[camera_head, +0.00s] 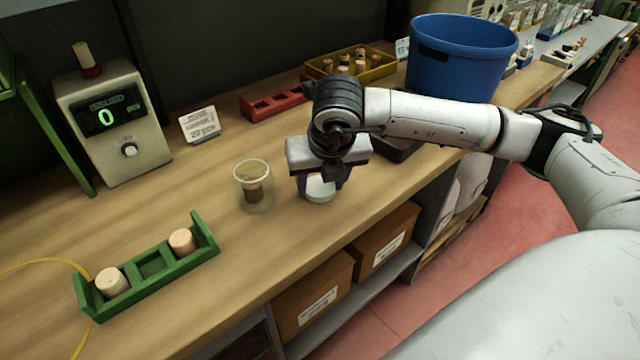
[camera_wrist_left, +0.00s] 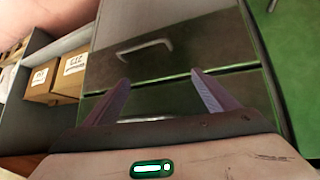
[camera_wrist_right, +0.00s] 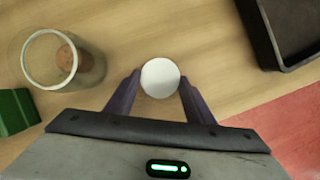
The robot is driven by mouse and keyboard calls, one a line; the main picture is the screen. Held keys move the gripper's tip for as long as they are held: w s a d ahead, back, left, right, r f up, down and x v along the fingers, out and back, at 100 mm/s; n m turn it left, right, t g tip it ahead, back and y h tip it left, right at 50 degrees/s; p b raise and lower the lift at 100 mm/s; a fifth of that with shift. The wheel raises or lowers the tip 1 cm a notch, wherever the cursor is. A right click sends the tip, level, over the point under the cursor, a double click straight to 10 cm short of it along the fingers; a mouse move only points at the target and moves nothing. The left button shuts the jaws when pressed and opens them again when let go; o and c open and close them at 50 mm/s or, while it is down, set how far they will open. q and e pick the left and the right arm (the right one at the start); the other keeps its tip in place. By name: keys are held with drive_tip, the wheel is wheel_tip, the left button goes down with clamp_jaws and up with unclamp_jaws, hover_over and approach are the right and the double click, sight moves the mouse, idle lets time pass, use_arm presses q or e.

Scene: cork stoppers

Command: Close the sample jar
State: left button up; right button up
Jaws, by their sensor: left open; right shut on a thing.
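The sample jar (camera_head: 253,194) is a clear glass with an open top, standing on the wooden bench with a brown cork inside. It also shows in the right wrist view (camera_wrist_right: 91,68), left of the fingers. My right gripper (camera_head: 320,181) points down just right of the jar and is shut on a round white lid (camera_head: 320,190). The lid shows between its fingers in the right wrist view (camera_wrist_right: 160,78); I cannot tell whether it touches the bench. My left gripper (camera_wrist_left: 160,88) is open and empty, facing grey drawers, outside the head view.
A green rack (camera_head: 152,268) with two corks stands at front left. A scale-like device (camera_head: 115,130) reading 0, a small card, a red rack (camera_head: 274,102) and a yellow tray of corks stand behind. A blue bucket (camera_head: 455,60) and a dark tray (camera_wrist_right: 275,35) lie to the right.

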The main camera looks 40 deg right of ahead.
sight(320, 192)
wheel_tip(320, 192, up, 10)
drive_tip(key=shift+b, duration=0.3)
idle(0.3)
